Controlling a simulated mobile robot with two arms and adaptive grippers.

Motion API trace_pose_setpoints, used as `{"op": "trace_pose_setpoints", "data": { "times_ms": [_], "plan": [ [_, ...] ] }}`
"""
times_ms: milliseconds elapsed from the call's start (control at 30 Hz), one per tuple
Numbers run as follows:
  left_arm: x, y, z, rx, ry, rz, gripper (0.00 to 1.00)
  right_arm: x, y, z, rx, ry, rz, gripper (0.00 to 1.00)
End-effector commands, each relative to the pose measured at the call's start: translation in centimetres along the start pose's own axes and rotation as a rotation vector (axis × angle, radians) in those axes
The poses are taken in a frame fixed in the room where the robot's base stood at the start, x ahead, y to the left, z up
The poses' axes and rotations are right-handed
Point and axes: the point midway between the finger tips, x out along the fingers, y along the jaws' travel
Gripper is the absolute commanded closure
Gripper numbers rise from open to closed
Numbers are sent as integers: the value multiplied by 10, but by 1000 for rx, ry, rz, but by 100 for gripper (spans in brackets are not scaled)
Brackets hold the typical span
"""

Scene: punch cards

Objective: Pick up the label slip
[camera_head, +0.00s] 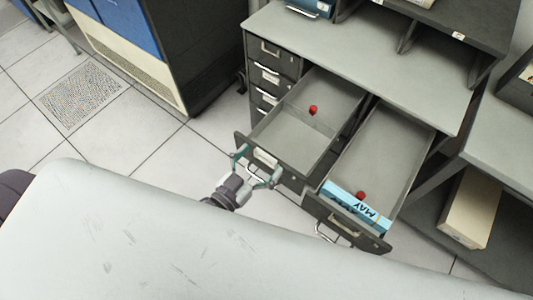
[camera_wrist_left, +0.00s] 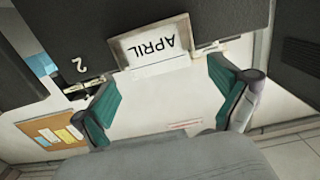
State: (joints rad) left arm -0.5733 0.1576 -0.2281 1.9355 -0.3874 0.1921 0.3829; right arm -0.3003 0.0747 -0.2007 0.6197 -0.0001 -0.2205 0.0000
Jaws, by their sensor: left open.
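A white label slip reading APRIL (camera_wrist_left: 156,48) sits in a pale frame on a dark drawer front; its text is upside down in the left wrist view. The head view shows a pale label (camera_head: 265,157) on the front of the left open drawer. My left gripper (camera_head: 257,166) is open in front of that drawer front. In the left wrist view, its green-padded fingers (camera_wrist_left: 163,80) stand apart, one to each side of the slip, with nothing between them. My right gripper is not in view.
The left open drawer (camera_head: 292,132) holds a red object (camera_head: 313,110). The right open drawer (camera_head: 385,150) holds a blue MAY card (camera_head: 357,207) and another red object (camera_head: 361,195). The grey desk top (camera_head: 360,55) lies behind.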

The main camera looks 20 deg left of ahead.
Motion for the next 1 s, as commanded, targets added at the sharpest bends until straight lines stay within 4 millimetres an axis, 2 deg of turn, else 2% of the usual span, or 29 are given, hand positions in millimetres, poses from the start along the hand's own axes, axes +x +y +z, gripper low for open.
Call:
{"op": "trace_pose_setpoints", "data": {
  "times_ms": [33, 133, 433, 700, 1000],
  "plan": [
    [9, 0, -4, -1, 2, 0, 2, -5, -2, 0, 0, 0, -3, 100],
    [20, 0, -2, 0, 1, 0, 2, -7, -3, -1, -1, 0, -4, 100],
    [24, 0, 0, 0, 0, 0, 2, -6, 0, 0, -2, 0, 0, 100],
    [23, 0, 0, 0, 0, 0, 45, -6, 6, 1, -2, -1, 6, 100],
    [23, 0, 0, 0, 0, 0, 45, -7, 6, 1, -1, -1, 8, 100]
  ]
}}
